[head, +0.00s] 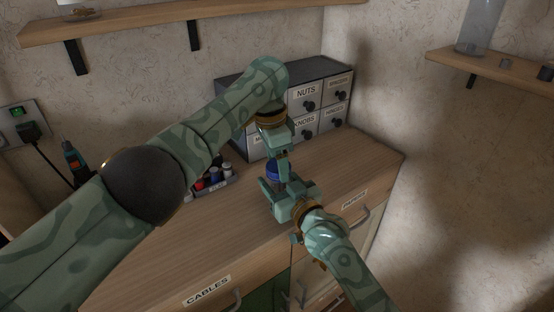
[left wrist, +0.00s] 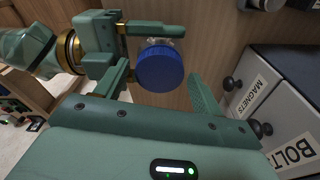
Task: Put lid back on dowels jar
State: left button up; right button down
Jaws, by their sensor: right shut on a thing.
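A round blue lid (left wrist: 160,68) sits at the mouth of a jar, and clear, pale glass (left wrist: 163,42) shows just behind its rim. I cannot tell if the lid is fully seated. In the head view the blue lid (head: 277,172) shows between my two grippers. My left gripper (head: 282,158) points down over it from above; in the left wrist view its fingers stand open on either side of the lid. My right gripper (head: 279,186) comes from the lower right and is shut on the jar, which is mostly hidden by the fingers. The dowels cannot be made out.
A grey drawer unit (head: 307,92) with labelled drawers stands behind the grippers. A small tray of bottles (head: 215,184) is left of them. Wall shelves are at upper left (head: 150,17) and right (head: 510,70). The counter (head: 222,228) is clear in front.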

pick_arm(q)
jog(key=shift+r, duration=2.25)
jog(key=o, duration=0.6)
pick_arm(e)
jog(key=shift+c, duration=2)
grip_release()
jog(key=p+v, duration=0.1)
jog(key=v, duration=0.3)
jog(key=p+v, duration=0.2)
jog(key=v, duration=0.2)
jog(key=shift+s+d+r+p, duration=0.15)
jog(key=shift+s+r+p, duration=0.1)
jog(key=shift+s+p, duration=0.1)
pick_arm(q)
jog(key=shift+t, duration=0.3)
jog(key=r, duration=0.2)
jog(key=r+p, duration=0.1)
jog(key=r, duration=0.2)
jog(key=s+r, duration=0.1)
jog(key=r, duration=0.1)
jog(key=shift+r+p, duration=0.3)
jog(key=shift+r, duration=0.1)
pick_arm(e)
jog(key=v, duration=0.7)
jog(key=shift+s+d+f, duration=0.2)
jog(key=shift+s+f, duration=0.05)
jog(key=shift+f, duration=0.1)
